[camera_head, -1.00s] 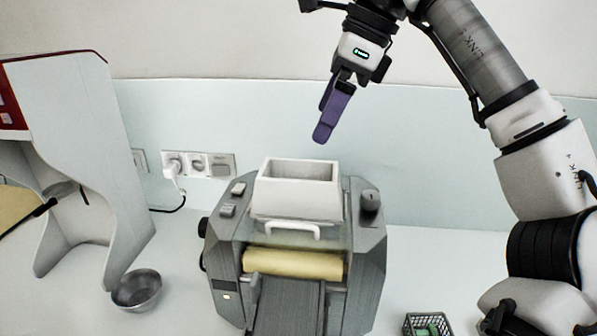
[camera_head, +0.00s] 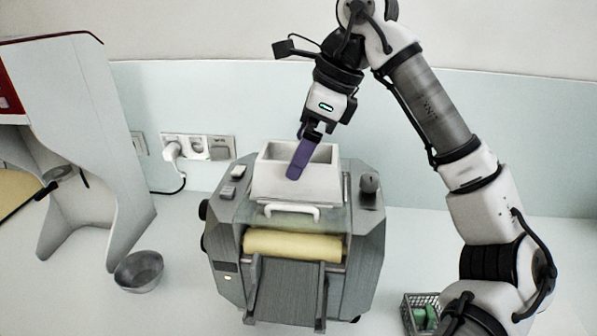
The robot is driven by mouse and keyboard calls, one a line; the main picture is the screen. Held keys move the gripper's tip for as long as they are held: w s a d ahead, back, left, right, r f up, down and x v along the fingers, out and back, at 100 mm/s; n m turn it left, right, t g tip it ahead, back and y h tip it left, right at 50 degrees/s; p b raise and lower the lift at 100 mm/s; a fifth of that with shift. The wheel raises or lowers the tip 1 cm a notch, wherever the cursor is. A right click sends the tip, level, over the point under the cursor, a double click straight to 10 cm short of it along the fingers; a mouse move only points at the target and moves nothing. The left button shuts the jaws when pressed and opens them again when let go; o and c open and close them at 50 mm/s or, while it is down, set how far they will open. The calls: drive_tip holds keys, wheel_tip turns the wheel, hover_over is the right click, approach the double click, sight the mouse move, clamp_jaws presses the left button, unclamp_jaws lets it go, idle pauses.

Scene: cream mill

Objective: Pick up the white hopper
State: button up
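The white hopper (camera_head: 278,182) is an open-topped, box-shaped bin. It sits upright on top of the grey mill (camera_head: 222,225), above the cream roller. My gripper (camera_head: 294,172) has purple fingers pointing down and slightly left. In the picture its tips overlap the hopper's opening and front rim. I cannot tell whether they touch the hopper or hang above it. The fingers line up from this side, so the gap between them is hidden. The hopper rests on the mill and is not lifted.
A white handle (camera_head: 291,209) is below the hopper's front. A knob (camera_head: 370,183) stands on the mill's right side and buttons (camera_head: 233,181) on its left. A metal bowl (camera_head: 139,270) and a tall white machine (camera_head: 85,130) are at left. A small basket (camera_head: 420,312) is at lower right.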

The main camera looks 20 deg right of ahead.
drive_tip(key=p+x, duration=0.1)
drive_tip(key=x, duration=0.3)
drive_tip(key=shift+f, duration=0.1)
drive_tip(key=shift+f, duration=0.25)
idle(0.7)
drive_tip(key=c, duration=1.1)
drive_tip(key=shift+r, duration=0.2)
drive_tip(key=shift+r+p, duration=0.2)
drive_tip(key=shift+p, duration=0.1)
wheel_tip(320, 180, up, 20)
drive_tip(key=shift+s+f+b, duration=0.1)
drive_tip(key=shift+b, duration=0.45)
